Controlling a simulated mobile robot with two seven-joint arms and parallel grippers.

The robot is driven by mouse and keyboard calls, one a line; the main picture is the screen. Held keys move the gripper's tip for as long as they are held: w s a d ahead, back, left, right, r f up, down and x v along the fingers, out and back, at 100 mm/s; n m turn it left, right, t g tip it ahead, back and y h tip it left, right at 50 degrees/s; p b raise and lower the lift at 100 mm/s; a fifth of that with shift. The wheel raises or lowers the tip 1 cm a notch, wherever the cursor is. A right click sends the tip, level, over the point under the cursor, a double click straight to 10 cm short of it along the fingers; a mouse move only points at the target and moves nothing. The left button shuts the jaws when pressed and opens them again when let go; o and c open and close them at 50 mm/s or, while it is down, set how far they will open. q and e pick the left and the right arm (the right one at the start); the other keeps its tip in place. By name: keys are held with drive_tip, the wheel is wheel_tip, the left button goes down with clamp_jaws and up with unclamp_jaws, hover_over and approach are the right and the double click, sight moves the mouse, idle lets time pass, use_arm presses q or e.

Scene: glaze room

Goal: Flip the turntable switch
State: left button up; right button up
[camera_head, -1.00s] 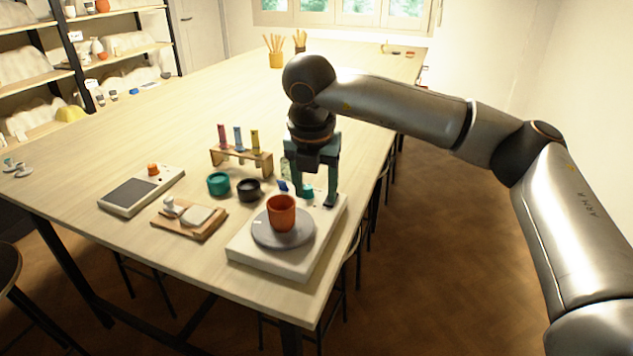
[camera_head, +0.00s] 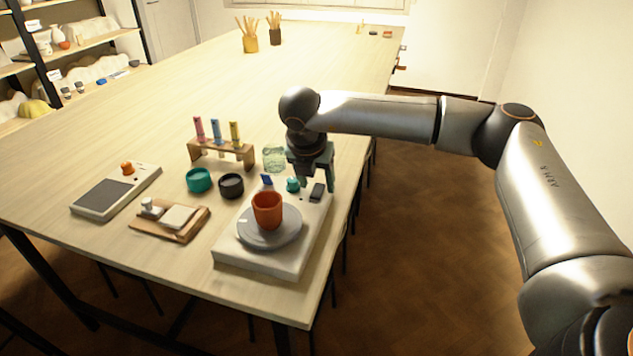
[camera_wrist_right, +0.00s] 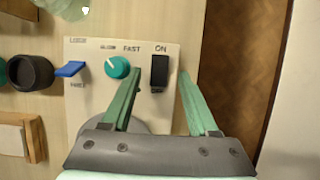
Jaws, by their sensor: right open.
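The turntable has a pale base (camera_head: 262,262), a grey disc (camera_head: 285,238) and an orange-red cup (camera_head: 267,210) upright on the disc. Its black rocker switch (camera_head: 318,191) is on the far right of the base. In the wrist view, the switch (camera_wrist_right: 159,72) sits between the words ON and OFF; I cannot tell which side is pressed. My right gripper (camera_head: 317,180) is open and empty above the switch. In the wrist view its green fingers appear on either side of the switch, and contact cannot be judged. My left gripper is not in view.
A teal knob (camera_wrist_right: 117,67) and blue lever (camera_wrist_right: 70,69) sit left of the switch. A glass jar (camera_head: 274,157), dark bowl (camera_head: 231,186), teal bowl (camera_head: 199,180) and test-tile rack (camera_head: 221,150) stand nearby. The table's right edge is close.

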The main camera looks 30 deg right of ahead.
drive_tip(key=shift+w+d+f, duration=0.15)
drive_tip(key=shift+w+f, duration=0.05)
drive_tip(key=shift+f, duration=0.35)
clamp_jaws()
